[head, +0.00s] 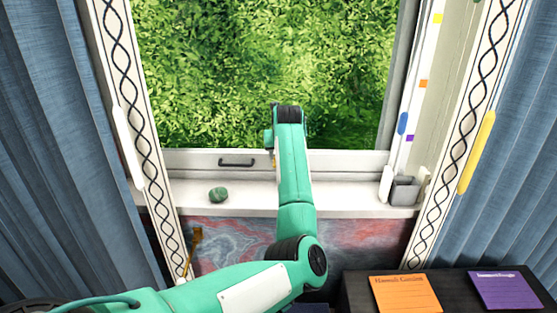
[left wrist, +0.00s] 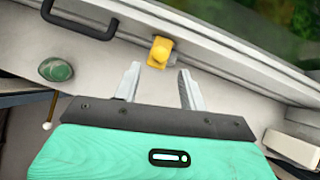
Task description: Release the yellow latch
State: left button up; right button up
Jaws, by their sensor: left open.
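The yellow latch (left wrist: 160,50) sits on the white window frame in the left wrist view. A sliver of yellow beside my arm in the head view appears to be the same latch (head: 274,162); the arm covers the rest. My left gripper (left wrist: 160,80) is open, its two fingers apart with nothing between them. The latch lies just beyond the fingertips, roughly in line with the gap. In the head view my own arm hides the left fingers. My right gripper is in neither view.
A dark handle (head: 236,163) is on the window frame, left of the latch. A green stone (head: 219,195) lies on the white sill (head: 250,197). Blue curtains (head: 60,150) hang on both sides.

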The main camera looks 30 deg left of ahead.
pick_arm(q)
jog(key=b+v, duration=0.1)
jog(key=v, duration=0.6)
jog(key=shift+r, duration=0.3)
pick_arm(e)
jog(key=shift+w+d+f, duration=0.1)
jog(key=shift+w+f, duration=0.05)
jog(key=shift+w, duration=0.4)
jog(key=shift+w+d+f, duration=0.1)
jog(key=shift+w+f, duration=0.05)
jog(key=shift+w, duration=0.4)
pick_arm(q)
jog(key=shift+s+d, duration=0.1)
jog(key=shift+d, duration=0.05)
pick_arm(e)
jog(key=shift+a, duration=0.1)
